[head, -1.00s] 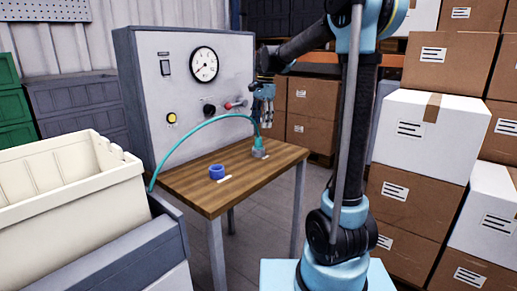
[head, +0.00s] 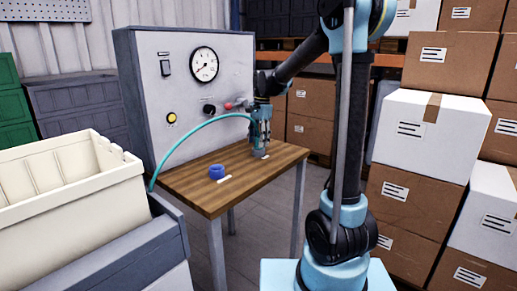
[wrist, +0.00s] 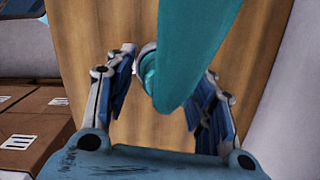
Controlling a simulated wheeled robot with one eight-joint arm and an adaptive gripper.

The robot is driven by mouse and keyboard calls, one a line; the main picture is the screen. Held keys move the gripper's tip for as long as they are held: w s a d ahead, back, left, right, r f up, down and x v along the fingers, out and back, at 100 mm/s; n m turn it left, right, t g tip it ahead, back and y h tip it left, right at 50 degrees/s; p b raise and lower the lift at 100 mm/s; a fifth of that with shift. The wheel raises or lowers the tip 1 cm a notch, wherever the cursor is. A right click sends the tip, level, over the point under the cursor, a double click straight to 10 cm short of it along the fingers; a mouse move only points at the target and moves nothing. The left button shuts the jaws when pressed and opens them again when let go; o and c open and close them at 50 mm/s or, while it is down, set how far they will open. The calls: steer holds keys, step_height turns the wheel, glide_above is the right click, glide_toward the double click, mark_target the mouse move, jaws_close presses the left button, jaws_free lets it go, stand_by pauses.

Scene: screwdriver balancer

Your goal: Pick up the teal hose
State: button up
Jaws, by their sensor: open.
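The teal hose (head: 205,127) arches from the left side of the table up to its end near the table's right part, in front of the panel. My gripper (head: 260,145) is at that end, pointing down over the table. In the wrist view the hose (wrist: 195,50) runs down between the two open fingers of my gripper (wrist: 162,100), with its end near a pale round piece. I cannot tell whether the fingers touch the hose. In the head view my gripper partly hides the hose end and the grey holder under it.
The wooden table (head: 200,197) also bears a blue ring-shaped piece (head: 217,171). Behind it stands a grey panel (head: 150,65) with a gauge (head: 203,64), a yellow button and a red-ended lever. A cream bin (head: 70,180) is at left, stacked boxes (head: 420,130) at right.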

steer(key=shift+c, duration=0.6)
jaws_close()
step_height(320, 180, up, 10)
steer(key=shift+r, duration=0.1)
